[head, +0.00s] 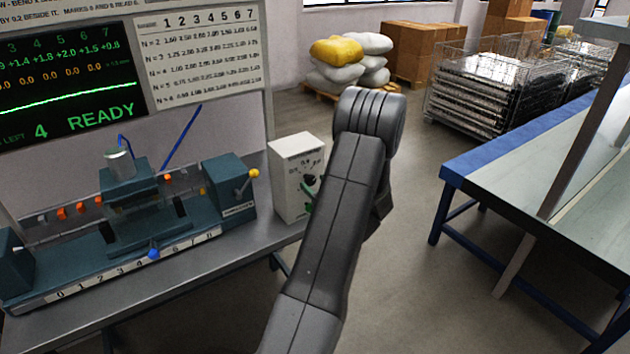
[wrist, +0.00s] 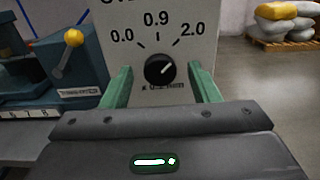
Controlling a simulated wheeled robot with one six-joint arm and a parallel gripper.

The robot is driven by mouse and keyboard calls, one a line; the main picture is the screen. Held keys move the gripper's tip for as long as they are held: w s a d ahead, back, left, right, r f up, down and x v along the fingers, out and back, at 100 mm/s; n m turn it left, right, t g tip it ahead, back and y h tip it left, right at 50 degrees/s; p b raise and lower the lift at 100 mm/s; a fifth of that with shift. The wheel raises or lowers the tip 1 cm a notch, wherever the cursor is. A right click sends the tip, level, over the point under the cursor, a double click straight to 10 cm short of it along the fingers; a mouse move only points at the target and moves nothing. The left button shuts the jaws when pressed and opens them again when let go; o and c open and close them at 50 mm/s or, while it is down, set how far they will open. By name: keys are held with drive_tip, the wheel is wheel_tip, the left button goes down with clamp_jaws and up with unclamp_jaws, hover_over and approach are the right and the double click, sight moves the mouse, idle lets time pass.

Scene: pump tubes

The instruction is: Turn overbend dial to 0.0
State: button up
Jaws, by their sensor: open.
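The overbend dial (wrist: 159,70) is a black round knob on the front of a white box (wrist: 190,28), under the labels 0.0, 0.9 and 2.0. Its white mark slants up and to the right, roughly toward the 2.0 side. In the wrist view, the green fingers of my gripper (wrist: 161,84) are open, one on each side of the dial and apart from it. In the head view, the white box (head: 291,172) stands at the bench end with the dial (head: 310,180) on its face. My arm hides part of the box's right side there.
A teal bending machine (head: 130,225) with a yellow-knobbed lever (head: 254,173) stands left of the box. A screen (head: 65,75) reading READY is behind it. A blue-edged table (head: 560,170) is at right, with open floor between.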

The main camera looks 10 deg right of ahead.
drive_tip(key=shift+w+a, duration=0.15)
drive_tip(key=shift+w, duration=0.25)
drive_tip(key=shift+c, duration=0.4)
drive_tip(key=c, duration=0.9)
drive_tip(key=shift+o, duration=0.2)
drive_tip(key=shift+f, duration=0.1)
